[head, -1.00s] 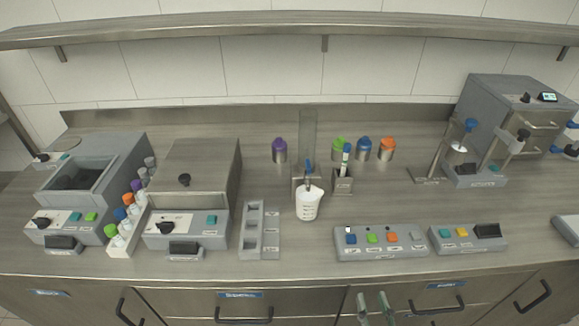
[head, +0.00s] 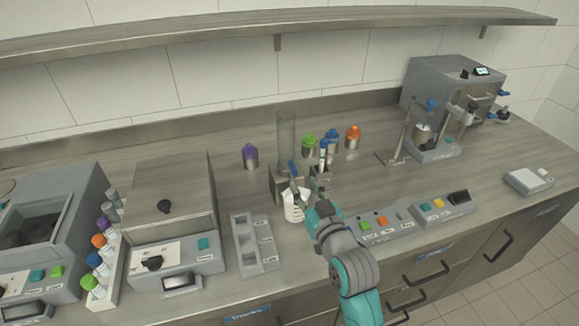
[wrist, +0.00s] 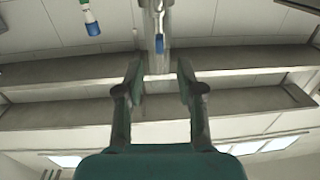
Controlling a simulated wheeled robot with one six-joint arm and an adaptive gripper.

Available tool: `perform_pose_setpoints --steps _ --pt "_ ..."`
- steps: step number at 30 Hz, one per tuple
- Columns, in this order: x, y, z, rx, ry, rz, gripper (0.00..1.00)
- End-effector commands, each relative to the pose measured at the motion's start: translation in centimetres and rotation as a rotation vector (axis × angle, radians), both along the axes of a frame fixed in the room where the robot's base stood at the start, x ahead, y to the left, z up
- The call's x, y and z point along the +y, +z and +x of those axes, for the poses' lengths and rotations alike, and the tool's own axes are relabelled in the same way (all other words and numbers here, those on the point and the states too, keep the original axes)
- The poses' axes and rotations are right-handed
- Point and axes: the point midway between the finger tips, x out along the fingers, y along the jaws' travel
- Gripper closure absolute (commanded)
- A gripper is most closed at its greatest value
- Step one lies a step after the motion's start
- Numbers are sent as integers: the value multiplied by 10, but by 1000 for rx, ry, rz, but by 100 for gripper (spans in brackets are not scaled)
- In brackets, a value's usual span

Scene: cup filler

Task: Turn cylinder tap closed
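The clear upright cylinder (head: 286,135) stands on the counter, with its blue tap handle (head: 293,168) low at its front. The handle also shows as a small blue tip in the wrist view (wrist: 160,46), beyond and between my fingertips. A white cup (head: 294,207) stands below the tap, partly hidden by my gripper (head: 305,185). My gripper is open and empty, with its fingers clearly apart in the wrist view (wrist: 160,78). It is close to the handle, and I see no contact.
A holder with a blue-and-green-capped tube (head: 323,152) is just right of the cylinder. Several capped containers (head: 309,147) stand behind. A grey slotted block (head: 250,243) is left of the cup, and a button panel (head: 385,222) is on the right.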

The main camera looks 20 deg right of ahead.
Motion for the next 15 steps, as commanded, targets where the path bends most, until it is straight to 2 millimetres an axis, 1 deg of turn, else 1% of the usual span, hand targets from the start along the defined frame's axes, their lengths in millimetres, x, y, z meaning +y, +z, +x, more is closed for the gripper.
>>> perform_pose_setpoints --steps 3,9,15 --pt "1 1 22 -3 1 0 62" --pt "3 1 57 -2 -1 0 62" --pt "5 0 79 -1 0 0 62"
